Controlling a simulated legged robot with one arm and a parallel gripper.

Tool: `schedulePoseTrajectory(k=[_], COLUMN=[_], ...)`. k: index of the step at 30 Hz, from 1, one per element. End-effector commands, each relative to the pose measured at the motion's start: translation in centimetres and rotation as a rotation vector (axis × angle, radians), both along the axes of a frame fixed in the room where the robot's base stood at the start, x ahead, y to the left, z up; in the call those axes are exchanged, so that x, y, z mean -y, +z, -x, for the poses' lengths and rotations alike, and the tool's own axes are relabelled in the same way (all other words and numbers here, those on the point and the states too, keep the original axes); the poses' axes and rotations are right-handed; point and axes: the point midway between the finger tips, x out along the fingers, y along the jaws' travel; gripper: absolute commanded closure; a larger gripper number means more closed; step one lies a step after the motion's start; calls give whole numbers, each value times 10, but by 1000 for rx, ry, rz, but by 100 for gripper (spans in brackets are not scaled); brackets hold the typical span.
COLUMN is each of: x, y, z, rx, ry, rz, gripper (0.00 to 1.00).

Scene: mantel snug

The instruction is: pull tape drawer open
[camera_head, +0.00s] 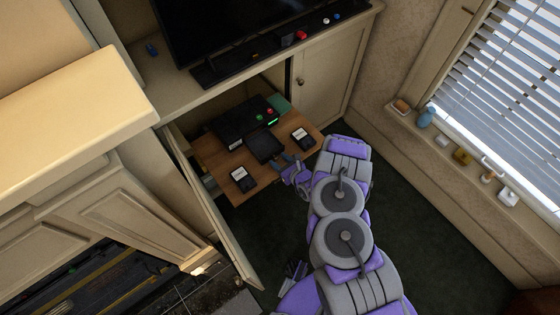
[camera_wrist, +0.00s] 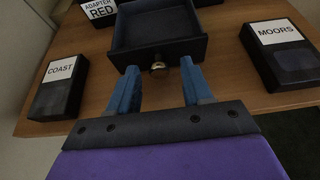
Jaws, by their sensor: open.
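The tape drawer (camera_head: 265,146) is a dark, shallow tray sticking out from the front of a black device (camera_head: 232,124) on a wooden shelf. My gripper (camera_head: 287,163) is in front of the drawer. In the wrist view its blue fingers (camera_wrist: 160,74) are open, one on each side of the knob, with gaps visible between them and it. How the knob lines up in depth with the fingertips is hard to tell.
Black cassettes labelled COAST (camera_wrist: 60,88) and MOORS (camera_wrist: 284,56) lie on the shelf (camera_head: 217,160) either side of the drawer. An open cabinet door (camera_head: 212,215) stands left; dark carpet (camera_head: 430,210) is clear to the right.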

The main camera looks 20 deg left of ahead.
Motion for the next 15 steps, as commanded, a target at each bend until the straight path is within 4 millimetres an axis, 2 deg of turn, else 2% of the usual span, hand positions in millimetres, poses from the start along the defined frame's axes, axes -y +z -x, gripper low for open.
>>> schedulePoseTrajectory(k=[5, 8, 15], x=[2, 9, 48], y=[1, 4, 24], z=[1, 5, 23], rx=[-1, -5, -5], ry=[0, -2, -7], rz=[0, 1, -1], gripper=[50, 50, 50])
